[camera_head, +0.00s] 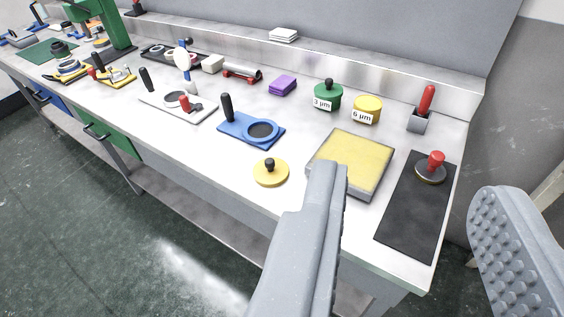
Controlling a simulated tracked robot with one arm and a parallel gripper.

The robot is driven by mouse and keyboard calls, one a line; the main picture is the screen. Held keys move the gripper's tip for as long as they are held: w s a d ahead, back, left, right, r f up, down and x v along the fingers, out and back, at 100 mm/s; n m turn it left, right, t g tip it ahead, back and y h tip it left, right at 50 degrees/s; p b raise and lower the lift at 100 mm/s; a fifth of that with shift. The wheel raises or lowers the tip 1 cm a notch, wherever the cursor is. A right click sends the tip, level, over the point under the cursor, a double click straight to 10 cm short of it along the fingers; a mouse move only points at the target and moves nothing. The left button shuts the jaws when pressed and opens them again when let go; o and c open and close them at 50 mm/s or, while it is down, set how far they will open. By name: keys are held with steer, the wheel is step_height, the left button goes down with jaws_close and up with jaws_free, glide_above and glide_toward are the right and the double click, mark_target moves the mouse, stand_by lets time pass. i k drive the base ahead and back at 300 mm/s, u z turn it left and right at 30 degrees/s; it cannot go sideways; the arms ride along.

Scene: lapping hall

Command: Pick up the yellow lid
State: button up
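The yellow lid (270,176), a flat round disc with a black knob, lies on the bench near its front edge, left of my gripper. The yellow jar (367,110), labelled 6 µm, stands farther back and shows no knob on top. My gripper (412,183) is open, with its two fingers wide apart and nothing between them. The left finger reaches up just right of the lid and covers part of the bench edge. The lid is fully visible and apart from the finger in the picture.
A yellow-topped tray (318,172) lies right of the lid, and a black mat (398,226) with a red-knobbed disc (431,174) is beyond it. A blue plate with a black handle (247,133) lies behind-left. A green jar (328,98) stands farther back.

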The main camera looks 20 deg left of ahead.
mark_target(269, 172)
steer(key=i, duration=0.9)
steer(key=u, duration=0.05)
